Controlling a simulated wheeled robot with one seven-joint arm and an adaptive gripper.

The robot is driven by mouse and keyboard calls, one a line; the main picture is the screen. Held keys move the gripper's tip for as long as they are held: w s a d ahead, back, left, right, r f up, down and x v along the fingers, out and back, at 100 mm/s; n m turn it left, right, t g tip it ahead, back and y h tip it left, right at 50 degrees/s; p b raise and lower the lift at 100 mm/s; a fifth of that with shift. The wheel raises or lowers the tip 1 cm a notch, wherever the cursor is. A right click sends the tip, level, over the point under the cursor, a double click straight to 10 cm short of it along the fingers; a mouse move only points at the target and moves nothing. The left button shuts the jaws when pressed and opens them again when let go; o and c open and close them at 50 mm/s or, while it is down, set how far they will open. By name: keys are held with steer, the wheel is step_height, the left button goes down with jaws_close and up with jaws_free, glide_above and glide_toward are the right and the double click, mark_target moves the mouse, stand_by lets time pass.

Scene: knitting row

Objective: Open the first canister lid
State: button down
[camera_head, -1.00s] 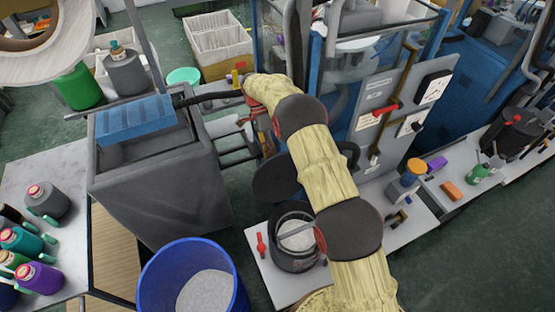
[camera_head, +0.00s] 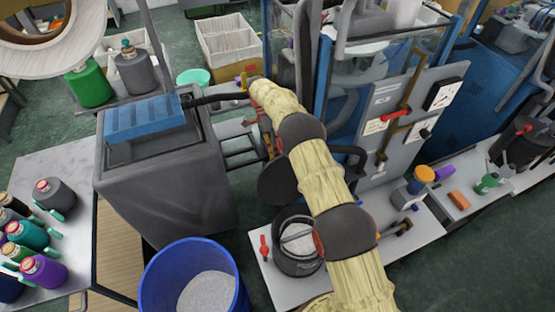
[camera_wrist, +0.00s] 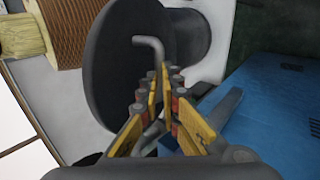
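The black canister (camera_head: 280,262) stands on a pale bench below my arm in the head view. Its top is open, with a light interior and a bar across it. A round dark lid (camera_head: 274,188) stands steeply tilted above and behind it, partly hidden by my arm. In the wrist view the dark lid (camera_wrist: 105,75) fills the upper middle, with a bent grey handle (camera_wrist: 150,43) in front. My gripper (camera_wrist: 162,76) has its yellow fingers close together, with the handle's lower end between the tips. In the head view my arm hides the gripper's grasp.
A red lever (camera_head: 264,248) is beside the canister. A blue bin (camera_head: 150,275) and a grey vat with a blue top (camera_head: 145,118) are to the left. A grey machine panel (camera_head: 440,70) and a bench with small bottles are to the right. Green floor shows between them.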

steer(key=c, duration=2.3)
jaws_free()
steer(key=f, duration=0.3)
steer(key=shift+s, duration=0.25)
steer(key=o, duration=0.3)
steer(key=shift+s+d+r, duration=0.1)
steer(key=shift+o, duration=0.5)
steer(key=shift+r, duration=0.1)
steer(key=shift+w+r, duration=0.1)
steer(key=shift+w, duration=0.15)
step_height(320, 180, up, 10)
steer(key=shift+r, duration=0.15)
